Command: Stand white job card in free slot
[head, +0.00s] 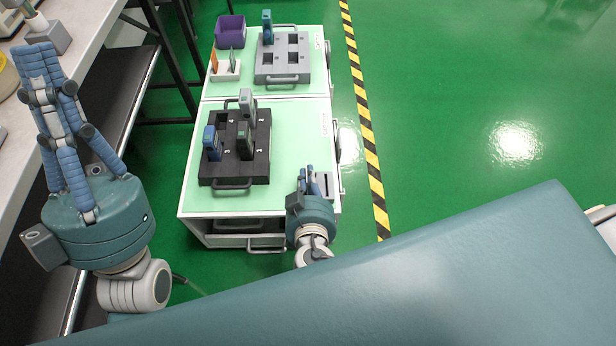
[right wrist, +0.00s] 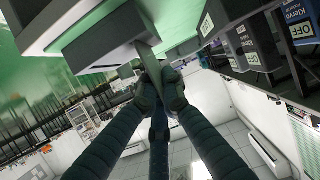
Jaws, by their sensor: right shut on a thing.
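My right gripper (head: 308,180) is at the near right corner of the cart, beside a small grey block with a dark slot (head: 326,184). In the right wrist view its fingers (right wrist: 158,82) are shut on a thin pale piece, apparently the white job card (right wrist: 147,54), close to the grey block (right wrist: 105,50). The fingers hide much of the card, and I cannot tell whether it touches the block. A white card rack (head: 226,76) at the far left of the cart holds an orange card (head: 214,62) and a pale greenish card (head: 233,60). My left gripper (head: 45,75) is over the left bench, away from the cards.
A black tester tray (head: 232,175) holds several handheld testers. A purple bin (head: 230,31) stands at the back left.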

